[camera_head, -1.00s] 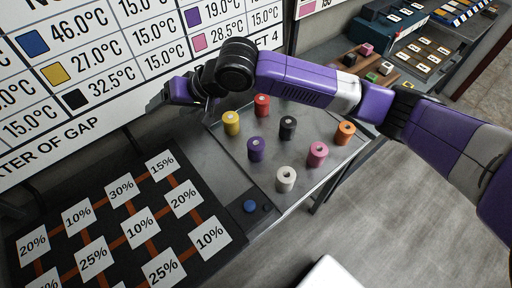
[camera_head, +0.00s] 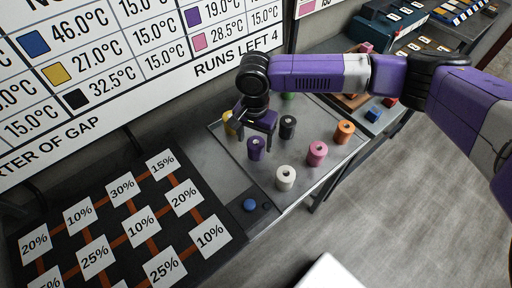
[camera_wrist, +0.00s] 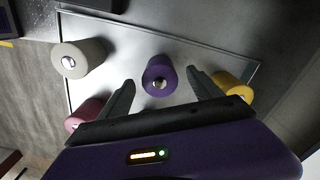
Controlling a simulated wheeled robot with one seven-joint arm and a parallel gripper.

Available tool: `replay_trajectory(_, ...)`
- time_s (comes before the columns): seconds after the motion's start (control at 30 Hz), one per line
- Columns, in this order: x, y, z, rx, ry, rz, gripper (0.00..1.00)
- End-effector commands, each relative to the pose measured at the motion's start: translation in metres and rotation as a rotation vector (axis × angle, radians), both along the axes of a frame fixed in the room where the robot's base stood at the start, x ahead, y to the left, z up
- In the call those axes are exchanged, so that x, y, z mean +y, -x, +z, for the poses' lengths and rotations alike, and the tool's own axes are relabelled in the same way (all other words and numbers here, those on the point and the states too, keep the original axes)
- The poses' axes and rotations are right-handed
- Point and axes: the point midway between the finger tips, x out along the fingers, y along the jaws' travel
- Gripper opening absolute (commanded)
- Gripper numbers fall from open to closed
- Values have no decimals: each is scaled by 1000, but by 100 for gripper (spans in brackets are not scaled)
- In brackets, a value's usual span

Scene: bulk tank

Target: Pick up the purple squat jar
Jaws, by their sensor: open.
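The purple squat jar (camera_head: 255,150) stands upright on the grey metal tray (camera_head: 224,176), left of centre. In the wrist view the purple jar (camera_wrist: 160,76) shows its round top with a pale centre, between my two fingers. My gripper (camera_head: 254,130) is above it, pointing down, open and empty. In the wrist view my gripper (camera_wrist: 160,78) has a finger on each side of the jar, with gaps; I cannot tell how far down the fingers reach.
A yellow jar (camera_head: 230,124) stands close on the left, partly behind my gripper. Black (camera_head: 287,127), white (camera_head: 286,178), pink (camera_head: 317,153), orange (camera_head: 344,132) and green (camera_head: 288,96) jars stand around.

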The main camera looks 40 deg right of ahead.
Motion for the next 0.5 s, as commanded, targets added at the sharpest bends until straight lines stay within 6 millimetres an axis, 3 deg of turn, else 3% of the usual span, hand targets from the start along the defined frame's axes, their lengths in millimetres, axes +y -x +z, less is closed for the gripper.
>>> replay_trajectory(0.3,-3,1,-40,1,0,2,74)
replay_trajectory(0.5,-3,0,-53,-2,-1,3,74)
